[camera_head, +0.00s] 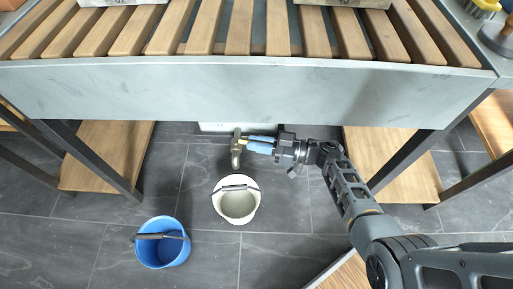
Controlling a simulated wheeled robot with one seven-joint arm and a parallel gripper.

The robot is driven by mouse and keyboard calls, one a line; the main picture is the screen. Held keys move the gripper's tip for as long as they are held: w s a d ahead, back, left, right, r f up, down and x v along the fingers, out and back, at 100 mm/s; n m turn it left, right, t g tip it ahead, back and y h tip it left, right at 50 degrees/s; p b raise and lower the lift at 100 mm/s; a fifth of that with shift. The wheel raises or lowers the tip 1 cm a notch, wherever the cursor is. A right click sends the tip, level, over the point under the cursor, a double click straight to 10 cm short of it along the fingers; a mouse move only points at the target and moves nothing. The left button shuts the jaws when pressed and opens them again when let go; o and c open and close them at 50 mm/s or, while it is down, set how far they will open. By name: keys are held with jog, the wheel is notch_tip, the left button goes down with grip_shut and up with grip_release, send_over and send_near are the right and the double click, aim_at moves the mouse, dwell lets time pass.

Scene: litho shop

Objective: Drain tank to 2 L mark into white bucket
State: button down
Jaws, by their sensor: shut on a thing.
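The white bucket (239,207) stands upright on the floor, its dark handle across the top. Its inside looks pale, and I cannot tell a liquid level. A metal tap (236,150) with a downturned spout hangs above the bucket's far rim. My gripper (257,143), with light blue fingers, reaches in from the right and is shut at the tap's small yellowish lever, which is mostly hidden between the fingers. A pale edge (220,127) shows behind the tap, below the bench front; it may be part of the tank. No 2 L mark and no stream can be made out.
A blue bucket (162,248) with a dark handle stands at the front left. The bench's grey front panel (250,95) and wooden slats (240,30) lie above the tap. Wooden lower shelves (112,160) are on both sides. Dark floor tiles (290,235) are clear around the buckets.

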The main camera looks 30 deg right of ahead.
jog(key=shift+w+d+n+g+y+b, duration=0.2)
jog(key=shift+n+g+y+b, duration=0.25)
jog(key=shift+g, duration=0.1)
jog(key=shift+w+d+n+g+y+b, duration=0.15)
jog(key=shift+w+n+g+y+b, duration=0.05)
jog(key=shift+n+g+y+b, duration=0.3)
jog(key=c, duration=1.1)
grip_release()
jog(key=v, duration=0.7)
jog(key=shift+s+d+p, duration=0.2)
jog(key=shift+d+p, duration=0.1)
